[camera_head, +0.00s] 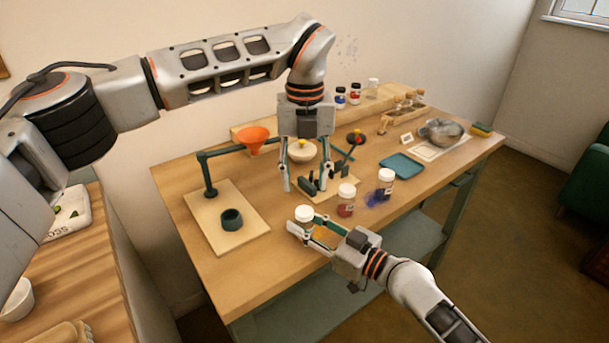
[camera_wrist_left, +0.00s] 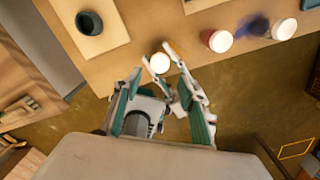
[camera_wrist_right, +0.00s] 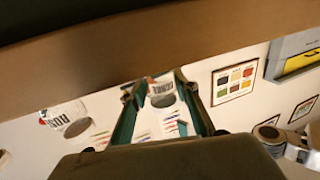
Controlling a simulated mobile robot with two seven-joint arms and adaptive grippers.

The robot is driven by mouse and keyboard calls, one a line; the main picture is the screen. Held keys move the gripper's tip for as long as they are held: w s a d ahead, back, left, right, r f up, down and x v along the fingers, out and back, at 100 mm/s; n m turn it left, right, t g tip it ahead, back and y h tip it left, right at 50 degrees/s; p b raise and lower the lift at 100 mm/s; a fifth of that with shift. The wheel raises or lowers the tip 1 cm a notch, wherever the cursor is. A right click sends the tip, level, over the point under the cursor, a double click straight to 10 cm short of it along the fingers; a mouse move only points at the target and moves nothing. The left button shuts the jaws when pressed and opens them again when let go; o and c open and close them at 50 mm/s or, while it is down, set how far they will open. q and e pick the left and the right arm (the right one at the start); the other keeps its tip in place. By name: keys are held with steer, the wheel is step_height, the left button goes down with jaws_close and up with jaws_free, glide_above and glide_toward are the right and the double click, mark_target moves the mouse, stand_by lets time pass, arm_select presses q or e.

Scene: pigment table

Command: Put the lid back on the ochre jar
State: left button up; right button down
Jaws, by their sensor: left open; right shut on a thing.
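In the head view a small jar with a white top (camera_head: 304,212) stands near the table's front edge. My right gripper (camera_head: 306,228) is shut around its side. The white round top also shows in the left wrist view (camera_wrist_left: 160,62). It looks like a lid on the jar; whether it is fully seated I cannot tell. The jar's contents are mostly hidden by the fingers. My left gripper (camera_head: 305,186) is open and empty, higher and farther back, over the middle of the table.
A red jar (camera_head: 346,200) and a dark blue jar (camera_head: 385,184), both white-lidded, stand to the right. A board (camera_head: 205,228) with a dark cup (camera_head: 231,219) is at left. A blue tray (camera_head: 401,166) lies behind.

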mark_target(304, 210)
arm_select(q)
steer(key=shift+r+n, duration=0.1)
steer(key=shift+n, duration=0.8)
steer(key=shift+f, duration=4.05)
steer(key=c, duration=1.1)
steer(key=m, duration=0.5)
steer(key=o, duration=1.2)
steer(key=shift+r, duration=0.1)
